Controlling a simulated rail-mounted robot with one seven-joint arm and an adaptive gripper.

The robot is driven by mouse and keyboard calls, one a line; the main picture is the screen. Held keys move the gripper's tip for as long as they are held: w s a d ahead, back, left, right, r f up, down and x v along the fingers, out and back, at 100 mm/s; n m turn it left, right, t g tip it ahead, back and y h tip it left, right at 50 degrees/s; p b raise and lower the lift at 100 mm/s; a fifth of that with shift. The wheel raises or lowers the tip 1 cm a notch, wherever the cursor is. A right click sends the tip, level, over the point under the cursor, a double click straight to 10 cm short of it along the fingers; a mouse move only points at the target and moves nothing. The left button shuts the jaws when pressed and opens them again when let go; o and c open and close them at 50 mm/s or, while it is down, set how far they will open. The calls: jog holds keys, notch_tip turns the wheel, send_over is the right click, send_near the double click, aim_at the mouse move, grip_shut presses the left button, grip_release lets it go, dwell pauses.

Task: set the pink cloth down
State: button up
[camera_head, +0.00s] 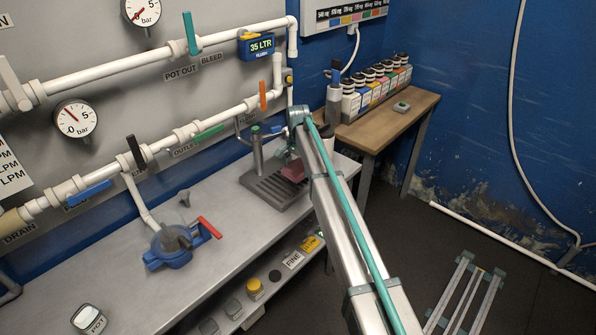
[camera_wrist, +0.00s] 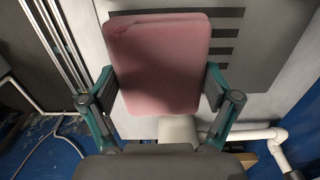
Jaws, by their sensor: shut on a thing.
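The pink cloth (camera_head: 294,170) is a flat, block-like pad. In the wrist view the cloth (camera_wrist: 157,62) sits between the two fingers of my gripper (camera_wrist: 160,88), which is shut on its sides. In the head view my gripper is partly hidden by my own arm. The cloth is over or beside the right part of a dark slotted tray (camera_head: 270,188) on the grey bench (camera_head: 150,255). The slotted tray (camera_wrist: 262,50) also shows behind the cloth in the wrist view. I cannot tell whether the cloth touches it.
A green-topped post (camera_head: 256,150) stands at the tray's back left. A blue valve unit with a red handle (camera_head: 172,246) is farther left on the bench. Several bottles (camera_head: 372,85) stand on the wooden table (camera_head: 405,118) at right. Bare bench lies between the tray and the valve unit.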

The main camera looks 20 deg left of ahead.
aim_at(298, 167)
jog(key=shift+s+f, duration=0.1)
jog(key=shift+f, duration=0.95)
jog(key=shift+f, duration=0.1)
jog(key=o, duration=0.9)
jog(key=shift+c, duration=0.2)
notch_tip(298, 167, up, 12)
jog(key=shift+r+b, duration=0.15)
jog(key=shift+b, duration=1)
